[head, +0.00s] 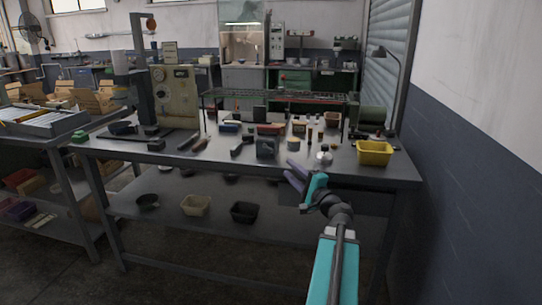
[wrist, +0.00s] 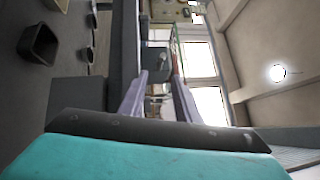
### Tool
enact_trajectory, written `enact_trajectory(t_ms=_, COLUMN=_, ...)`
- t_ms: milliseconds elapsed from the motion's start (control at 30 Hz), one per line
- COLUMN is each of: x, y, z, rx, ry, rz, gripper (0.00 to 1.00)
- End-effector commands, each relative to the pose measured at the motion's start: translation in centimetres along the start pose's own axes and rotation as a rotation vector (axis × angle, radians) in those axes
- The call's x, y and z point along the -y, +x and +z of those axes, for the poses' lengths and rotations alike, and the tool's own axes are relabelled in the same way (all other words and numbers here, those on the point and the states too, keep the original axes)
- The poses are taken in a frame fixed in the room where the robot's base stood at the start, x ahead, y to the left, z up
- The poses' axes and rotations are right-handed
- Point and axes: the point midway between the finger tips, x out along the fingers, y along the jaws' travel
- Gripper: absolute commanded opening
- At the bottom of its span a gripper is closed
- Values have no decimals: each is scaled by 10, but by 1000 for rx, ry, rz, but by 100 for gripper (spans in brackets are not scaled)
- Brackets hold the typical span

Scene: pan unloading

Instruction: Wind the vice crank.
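A squat grey-green block that looks like the vice (head: 266,148) stands at the front edge of the metal workbench (head: 345,168), near its middle. I cannot make out its crank clearly. In the wrist view, which is turned on its side, the grey block (wrist: 157,58) shows beyond the fingertips. My gripper (head: 289,170) is in front of the bench edge, to the right of and lower than the vice, and apart from it. Its two purple fingers are spread with nothing between them; they also show in the wrist view (wrist: 157,85).
A yellow bin (head: 374,153) and a small silvery rounded item (head: 324,156) stand at the bench's right. Several tools and small containers lie behind the vice. A beige panel with gauges (head: 174,97) stands at the left. Bins sit on the lower shelf (head: 160,220).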

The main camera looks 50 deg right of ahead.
Motion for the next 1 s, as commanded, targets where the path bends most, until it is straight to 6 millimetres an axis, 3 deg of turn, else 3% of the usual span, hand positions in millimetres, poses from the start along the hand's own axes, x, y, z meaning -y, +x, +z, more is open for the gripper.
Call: enact_trajectory(t_ms=1000, x=0, y=113, z=0, rx=2, ry=0, rz=0, gripper=30)
